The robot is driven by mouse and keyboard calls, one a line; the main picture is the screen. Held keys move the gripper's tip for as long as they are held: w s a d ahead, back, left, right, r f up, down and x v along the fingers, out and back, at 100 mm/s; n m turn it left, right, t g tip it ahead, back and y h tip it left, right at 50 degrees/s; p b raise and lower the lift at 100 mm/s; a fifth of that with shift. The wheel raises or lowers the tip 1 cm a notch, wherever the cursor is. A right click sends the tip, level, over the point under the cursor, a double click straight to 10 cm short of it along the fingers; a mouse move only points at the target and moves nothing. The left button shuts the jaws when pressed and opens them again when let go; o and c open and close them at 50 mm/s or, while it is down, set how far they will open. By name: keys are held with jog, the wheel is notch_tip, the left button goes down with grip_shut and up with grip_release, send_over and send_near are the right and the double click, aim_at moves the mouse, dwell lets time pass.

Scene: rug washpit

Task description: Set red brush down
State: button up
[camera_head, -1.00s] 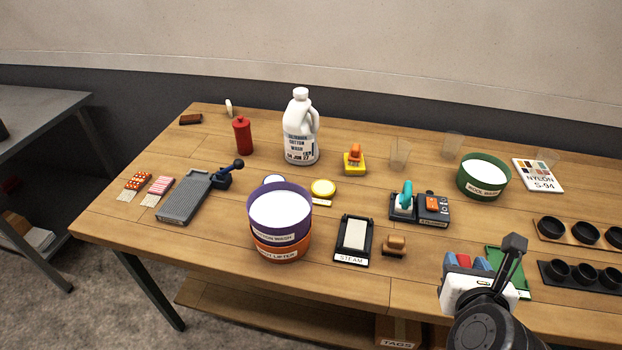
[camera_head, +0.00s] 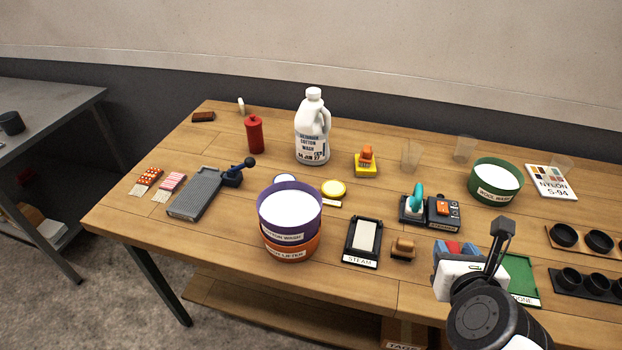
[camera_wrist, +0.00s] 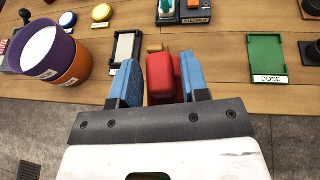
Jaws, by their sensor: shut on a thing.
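My gripper (camera_head: 455,249) is at the front right of the table, and its two blue fingers show in the wrist view (camera_wrist: 158,82). It is shut on the red brush (camera_wrist: 162,76), a rounded red block between the fingers. In the head view only a small red part of the brush (camera_head: 454,247) shows, and its underside is hidden. The brush appears held over the table's front part. A green tray (camera_wrist: 267,55) labelled DONE lies to the right of my gripper, and it also shows in the head view (camera_head: 522,277).
A small tan-handled brush (camera_head: 403,247) and the STEAM tray (camera_head: 362,241) are left of my gripper. Stacked purple and orange tubs (camera_head: 290,222) stand further left. Black cup holders (camera_head: 583,281) are at the right. Bare wood (camera_wrist: 221,55) lies between my gripper and the green tray.

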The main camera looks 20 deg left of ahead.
jog(key=w+a+n+g+y, duration=0.2)
jog(key=a+n+g+y, duration=0.25)
jog(key=a, duration=1.05)
jog(key=w+a+r+n+g+y, duration=0.15)
jog(key=a+n+g+y, duration=0.35)
jog(key=a, duration=0.9)
jog(key=w+a+n+g+y, duration=0.25)
jog(key=a+n, duration=0.35)
jog(key=a, duration=0.9)
jog(key=s+a+f+n+g+h, duration=0.1)
jog(key=s+a+n+g, duration=0.2)
jog(key=a, duration=0.6)
jog(key=s+a+f+n+g, duration=0.15)
jog(key=s+a+g, duration=0.25)
jog(key=a, duration=0.6)
notch_tip(320, 180, down, 11)
jog(key=shift+w+d+n+t, duration=0.25)
jog(key=shift+d+n+t, duration=0.05)
jog(key=shift+n, duration=0.1)
jog(key=shift+r, duration=0.1)
jog(key=w+a, duration=0.2)
jog(key=a, duration=0.2)
jog(key=w+a+f, duration=0.1)
jog(key=w+a, duration=0.2)
jog(key=a, duration=0.2)
jog(key=w+a, duration=0.2)
jog(key=a, duration=0.3)
jog(key=shift+w+a+f, duration=0.1)
jog(key=shift+w+f, duration=0.1)
jog(key=shift+w, duration=0.05)
